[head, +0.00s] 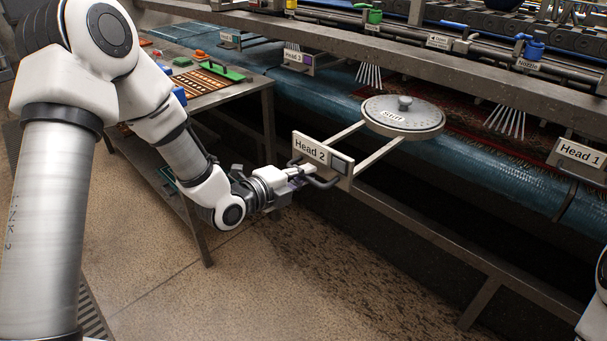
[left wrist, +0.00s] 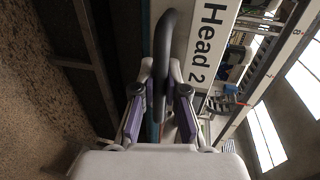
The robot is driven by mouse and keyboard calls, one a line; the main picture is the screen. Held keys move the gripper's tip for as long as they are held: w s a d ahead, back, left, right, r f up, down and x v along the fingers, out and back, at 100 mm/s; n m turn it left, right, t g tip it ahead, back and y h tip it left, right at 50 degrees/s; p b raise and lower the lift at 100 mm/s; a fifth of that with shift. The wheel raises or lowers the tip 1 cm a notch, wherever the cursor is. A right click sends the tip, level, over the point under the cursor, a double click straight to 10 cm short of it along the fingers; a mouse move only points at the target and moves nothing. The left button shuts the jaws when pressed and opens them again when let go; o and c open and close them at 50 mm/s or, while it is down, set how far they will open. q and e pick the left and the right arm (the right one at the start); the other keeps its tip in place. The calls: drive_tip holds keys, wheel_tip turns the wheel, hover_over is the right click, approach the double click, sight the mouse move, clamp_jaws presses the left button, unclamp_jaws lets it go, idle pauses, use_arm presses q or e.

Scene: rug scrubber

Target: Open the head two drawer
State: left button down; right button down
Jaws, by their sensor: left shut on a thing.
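The head two drawer front (head: 311,149) is a plate labelled "Head 2" with a dark bar handle (head: 324,184). It stands out from the machine on two pale rails, with a round grey dial-like disc (head: 403,114) behind it at the rails' far end. My left gripper (head: 304,178) is at the handle, its fingers closed around it. In the left wrist view the handle (left wrist: 167,45) runs down between the two purple-padded fingers (left wrist: 160,105), beside the "Head 2" label (left wrist: 208,45). My right gripper is out of view.
The "Head 1" drawer front (head: 579,152) is at the right and the "Head 3" front (head: 298,58) further back. A metal worktable (head: 258,85) with green and orange items stands at the left. The floor (head: 285,285) before the drawer is clear.

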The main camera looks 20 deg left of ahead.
use_arm(q)
drive_tip(key=c, duration=1.5)
unclamp_jaws()
drive_tip(key=shift+d+f, duration=0.1)
drive_tip(key=o, duration=0.3)
drive_tip(key=shift+d, duration=0.25)
drive_tip(key=shift+s+a, duration=0.2)
drive_tip(key=shift+a, duration=0.05)
drive_tip(key=v, duration=0.7)
drive_tip(key=shift+d, duration=0.2)
